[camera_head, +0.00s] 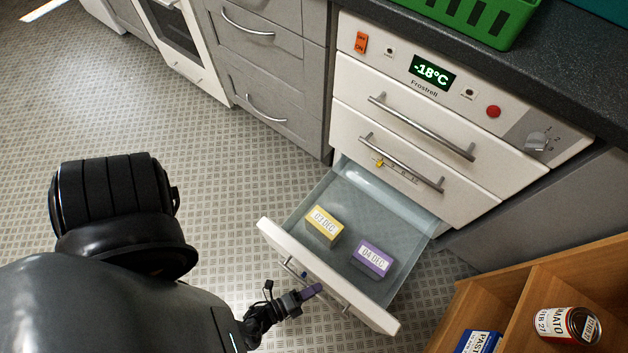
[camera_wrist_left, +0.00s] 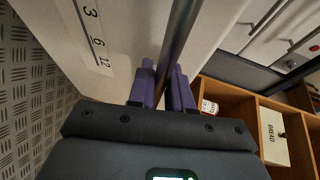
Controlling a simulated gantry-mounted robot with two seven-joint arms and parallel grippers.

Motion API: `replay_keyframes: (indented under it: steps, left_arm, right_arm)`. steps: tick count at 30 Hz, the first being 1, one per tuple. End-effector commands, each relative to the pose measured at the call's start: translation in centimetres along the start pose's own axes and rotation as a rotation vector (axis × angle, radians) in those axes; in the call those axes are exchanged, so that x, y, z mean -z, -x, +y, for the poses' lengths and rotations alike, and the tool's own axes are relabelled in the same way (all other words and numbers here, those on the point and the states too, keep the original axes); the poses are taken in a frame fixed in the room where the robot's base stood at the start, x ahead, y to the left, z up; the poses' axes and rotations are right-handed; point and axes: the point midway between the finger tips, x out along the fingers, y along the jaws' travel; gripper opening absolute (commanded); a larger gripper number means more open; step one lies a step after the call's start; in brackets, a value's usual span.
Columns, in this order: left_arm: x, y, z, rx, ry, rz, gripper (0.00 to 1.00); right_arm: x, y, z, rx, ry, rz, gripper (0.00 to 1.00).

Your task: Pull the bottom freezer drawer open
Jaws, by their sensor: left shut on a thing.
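The bottom freezer drawer (camera_head: 390,322) is pulled out from the white freezer (camera_head: 350,80), its white front standing well away from the cabinet. Inside its clear tray lie a yellow box labelled 03 DEC (camera_head: 323,226) and a purple box labelled 04 DEC (camera_head: 372,258). My left gripper (camera_head: 312,291) is at the drawer's bar handle. In the left wrist view its purple fingers (camera_wrist_left: 163,88) are shut around the metal bar handle (camera_wrist_left: 180,40), close to the drawer front (camera_wrist_left: 135,30). My right gripper is not in view.
A wooden shelf unit (camera_head: 520,270) with a tomato can (camera_head: 568,325) and a blue pasta box (camera_head: 478,342) stands right of the drawer. Grey cabinets (camera_head: 270,70) stand left of the freezer. A green crate (camera_head: 470,15) sits on the counter. Patterned floor is clear at left.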

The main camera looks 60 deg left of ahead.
Motion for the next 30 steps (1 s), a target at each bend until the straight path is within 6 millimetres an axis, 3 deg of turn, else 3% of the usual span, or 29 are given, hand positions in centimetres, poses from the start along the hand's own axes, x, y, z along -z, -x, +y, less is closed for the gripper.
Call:
replay_keyframes:
  steps: [1,5,17,30]
  left_arm:
    - [0.2,0.1,-0.2,0.005,0.001,0.003,0.24]
    - [0.2,0.1,-0.1,0.003,0.001,0.002,0.4]
    - [0.1,0.8,0.0,-0.001,0.001,0.001,0.4]
    - [0.1,7.8,0.0,-0.001,0.001,0.001,0.4]
  right_arm:
    - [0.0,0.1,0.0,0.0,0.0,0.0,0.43]
    - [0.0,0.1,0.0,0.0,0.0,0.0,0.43]
    - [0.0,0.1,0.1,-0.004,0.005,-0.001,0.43]
    - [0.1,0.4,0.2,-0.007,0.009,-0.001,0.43]
